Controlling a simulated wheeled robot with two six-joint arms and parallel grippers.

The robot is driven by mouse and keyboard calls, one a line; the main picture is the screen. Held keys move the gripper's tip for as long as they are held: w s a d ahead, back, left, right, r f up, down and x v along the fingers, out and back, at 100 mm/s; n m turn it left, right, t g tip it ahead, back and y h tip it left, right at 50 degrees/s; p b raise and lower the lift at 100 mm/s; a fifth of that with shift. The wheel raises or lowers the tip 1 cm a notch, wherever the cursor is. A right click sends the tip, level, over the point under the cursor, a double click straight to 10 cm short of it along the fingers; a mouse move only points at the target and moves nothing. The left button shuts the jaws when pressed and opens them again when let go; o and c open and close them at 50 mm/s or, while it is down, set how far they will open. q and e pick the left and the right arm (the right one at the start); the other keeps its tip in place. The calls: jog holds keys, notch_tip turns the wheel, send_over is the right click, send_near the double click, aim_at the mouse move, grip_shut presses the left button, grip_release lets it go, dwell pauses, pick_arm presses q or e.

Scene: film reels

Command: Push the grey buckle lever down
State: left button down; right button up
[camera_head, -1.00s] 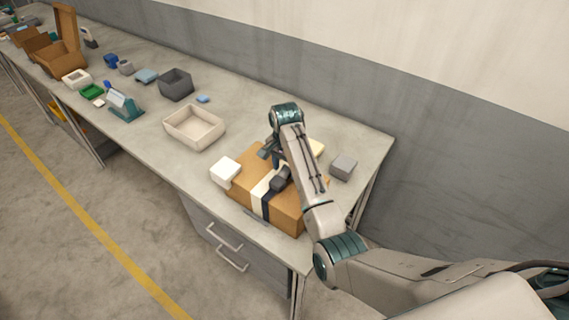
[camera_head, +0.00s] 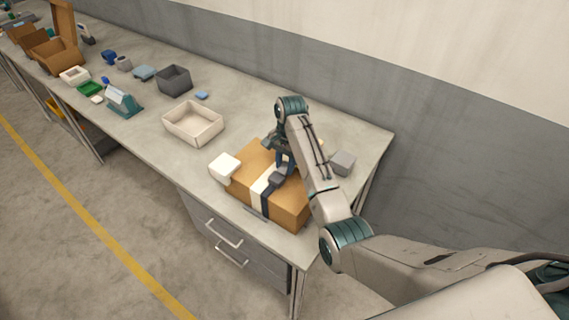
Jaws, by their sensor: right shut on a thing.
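A brown cardboard box (camera_head: 292,207) lies on the grey workbench near its right end. A white band and a dark strap (camera_head: 266,201) run over its top. The grey buckle (camera_head: 278,181) sits on the strap, on top of the box. My right gripper (camera_head: 284,168) reaches down over the box with its dark fingers at the back of the buckle. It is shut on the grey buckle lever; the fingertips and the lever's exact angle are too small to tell. My left gripper is not in view.
A white block (camera_head: 225,167) is at the box's left corner, and a grey block (camera_head: 343,163) stands to the right. A cream tray (camera_head: 193,124) and a dark grey bin (camera_head: 174,80) stand farther left. The wall runs behind the bench (camera_head: 255,102).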

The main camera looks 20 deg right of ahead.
jog(key=shift+w+d+f+g+y, duration=0.15)
jog(key=shift+d+g+y, duration=0.05)
jog(key=shift+g+y, duration=0.55)
jog(key=shift+w+d+f+g+y, duration=0.2)
jog(key=shift+g+y, duration=0.35)
jog(key=shift+y, duration=0.4)
jog(key=o, duration=1)
jog(key=shift+s, duration=0.1)
